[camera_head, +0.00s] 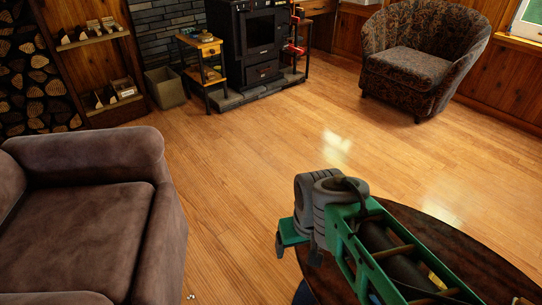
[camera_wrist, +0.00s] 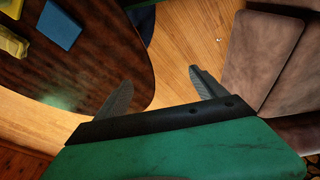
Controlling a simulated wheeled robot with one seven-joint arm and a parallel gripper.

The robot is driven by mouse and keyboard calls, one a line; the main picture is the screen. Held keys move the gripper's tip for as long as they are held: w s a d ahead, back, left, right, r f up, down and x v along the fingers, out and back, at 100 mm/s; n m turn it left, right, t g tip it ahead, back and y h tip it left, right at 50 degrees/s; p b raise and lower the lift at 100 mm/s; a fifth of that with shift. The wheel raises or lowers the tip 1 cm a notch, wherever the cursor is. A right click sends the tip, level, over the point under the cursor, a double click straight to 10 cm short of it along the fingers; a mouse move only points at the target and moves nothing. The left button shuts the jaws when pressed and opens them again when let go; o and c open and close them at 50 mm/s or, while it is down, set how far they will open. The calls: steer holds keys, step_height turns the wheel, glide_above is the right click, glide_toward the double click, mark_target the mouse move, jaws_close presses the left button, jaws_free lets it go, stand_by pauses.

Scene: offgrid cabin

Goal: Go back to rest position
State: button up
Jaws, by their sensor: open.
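My gripper (camera_head: 297,250) is at the left edge of a dark round-edged wooden table in the head view, with my green and grey arm reaching over the tabletop. In the wrist view, my gripper (camera_wrist: 162,90) has its two dark fingers spread wide apart, with nothing between them. The left finger overlaps the table's rim in the picture, and the right one is over the wood floor near a brown couch. The gripper touches no object that I can see.
The dark table (camera_head: 475,262) bears a blue flat item (camera_wrist: 60,24) and yellow items (camera_wrist: 12,42), mostly hidden by my arm in the head view. The brown couch (camera_head: 85,235) stands left. A patterned armchair (camera_head: 405,70) and black stove (camera_head: 250,40) stand behind. Middle floor is clear.

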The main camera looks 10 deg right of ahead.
step_height(320, 180, up, 27)
steer(key=w+p, duration=0.1)
steer(key=p, duration=2.1)
steer(key=shift+t, duration=0.4)
